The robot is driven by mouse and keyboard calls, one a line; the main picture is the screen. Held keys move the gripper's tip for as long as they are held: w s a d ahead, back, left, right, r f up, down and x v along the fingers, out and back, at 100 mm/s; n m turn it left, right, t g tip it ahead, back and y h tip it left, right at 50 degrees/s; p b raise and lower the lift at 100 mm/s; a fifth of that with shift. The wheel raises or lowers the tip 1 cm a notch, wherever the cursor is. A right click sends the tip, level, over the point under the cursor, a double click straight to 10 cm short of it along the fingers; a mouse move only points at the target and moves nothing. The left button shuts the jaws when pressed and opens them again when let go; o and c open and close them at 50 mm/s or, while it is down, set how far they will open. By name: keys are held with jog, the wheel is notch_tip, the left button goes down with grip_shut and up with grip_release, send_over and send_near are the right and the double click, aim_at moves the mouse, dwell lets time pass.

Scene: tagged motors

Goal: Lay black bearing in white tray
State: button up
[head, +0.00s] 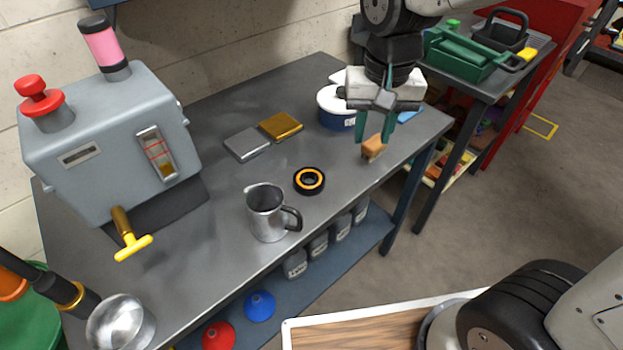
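A black bearing (309,181) with an orange ring inside lies flat on the grey metal workbench (215,235), right of a metal jug. A tray with a white rim (400,305) and a wood-look floor shows at the bottom edge, partly cut off and partly covered by my arm. The visible part of its floor is bare. My gripper (375,130) hangs over the right end of the bench, to the right of the bearing and apart from it.
The metal jug (267,213) stands close to the bearing. A brown block (374,147) lies beside my fingers, and a white-and-blue tub (337,121) stands behind. A grey and a gold plate (280,126) lie farther back. A grey machine (105,140) fills the left.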

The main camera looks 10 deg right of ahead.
send_over(320, 179)
jog(key=shift+m, duration=0.4)
jog(key=f, duration=0.7)
jog(key=shift+w+a+f, duration=0.1)
jog(key=shift+w+f, duration=0.15)
jog(key=f, duration=0.7)
jog(key=shift+s+f, duration=0.25)
jog(key=shift+f, duration=0.05)
grip_shut()
